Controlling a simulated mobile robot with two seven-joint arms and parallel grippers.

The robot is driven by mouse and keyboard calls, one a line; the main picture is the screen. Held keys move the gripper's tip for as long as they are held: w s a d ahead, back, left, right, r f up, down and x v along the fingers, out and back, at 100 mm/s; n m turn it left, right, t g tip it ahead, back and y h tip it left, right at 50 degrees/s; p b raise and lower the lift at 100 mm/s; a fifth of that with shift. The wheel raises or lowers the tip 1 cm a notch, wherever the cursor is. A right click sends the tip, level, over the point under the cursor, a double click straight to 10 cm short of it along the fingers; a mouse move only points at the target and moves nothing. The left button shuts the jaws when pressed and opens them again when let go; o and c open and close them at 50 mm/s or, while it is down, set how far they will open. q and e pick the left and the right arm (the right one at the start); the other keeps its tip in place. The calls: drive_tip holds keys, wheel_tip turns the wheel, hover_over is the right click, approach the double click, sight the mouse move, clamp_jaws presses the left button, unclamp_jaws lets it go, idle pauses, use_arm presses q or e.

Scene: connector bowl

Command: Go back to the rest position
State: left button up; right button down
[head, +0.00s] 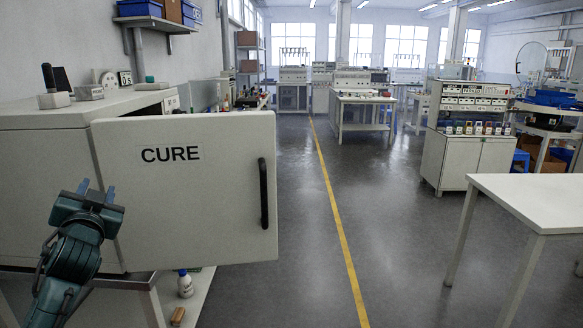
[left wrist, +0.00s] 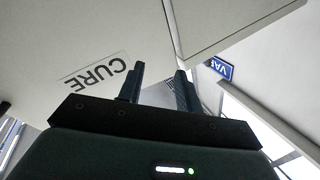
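My left gripper (head: 97,192) is in front of the white cabinet door marked CURE (head: 215,205), at its left part, with its fingers pointing up. In the left wrist view the two dark fingers (left wrist: 160,85) stand apart with nothing between them, and the CURE label (left wrist: 97,73) shows upside down beside them. The door has a dark vertical handle (head: 263,193) near its right edge and stands angled out from the white cabinet (head: 40,150). I cannot tell whether the gripper touches the door. My right gripper is in neither view.
A white table (head: 535,200) stands at the right. A yellow floor line (head: 335,205) runs along the open grey floor between. A white bottle (head: 185,284) stands on a low shelf under the door.

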use_arm(q)
drive_tip(key=s+a+r+m+y, duration=0.1)
drive_tip(key=a+r, duration=0.2)
drive_tip(key=a, duration=0.2)
drive_tip(key=s+d+f+m+g+h, duration=0.25)
drive_tip(key=s+d+f, duration=0.25)
drive_tip(key=f, duration=0.6)
drive_tip(key=s+d+f+m+g+h, duration=0.1)
drive_tip(key=s+d+f+h, duration=0.25)
drive_tip(key=f, duration=0.75)
drive_tip(key=s+d+f+m+g+h, duration=0.1)
drive_tip(key=s+d+f+m+h, duration=0.15)
drive_tip(key=s+d+f, duration=0.6)
drive_tip(key=s+d+f+g+h, duration=0.2)
drive_tip(key=s+d+f, duration=0.1)
drive_tip(key=s+f, duration=0.35)
drive_tip(key=s+d+f+g+h, duration=0.2)
drive_tip(key=s+f+g, duration=0.1)
drive_tip(key=s+f, duration=0.4)
drive_tip(key=d+r+n+t+p, duration=0.1)
drive_tip(key=d+r+n+t, duration=0.1)
drive_tip(key=d+n, duration=0.3)
drive_tip(key=d+r, duration=0.1)
drive_tip(key=d, duration=0.1)
drive_tip(key=shift+w+d+n+y+p, duration=0.3)
drive_tip(key=shift+d+n+y, duration=0.05)
drive_tip(key=shift+n, duration=0.05)
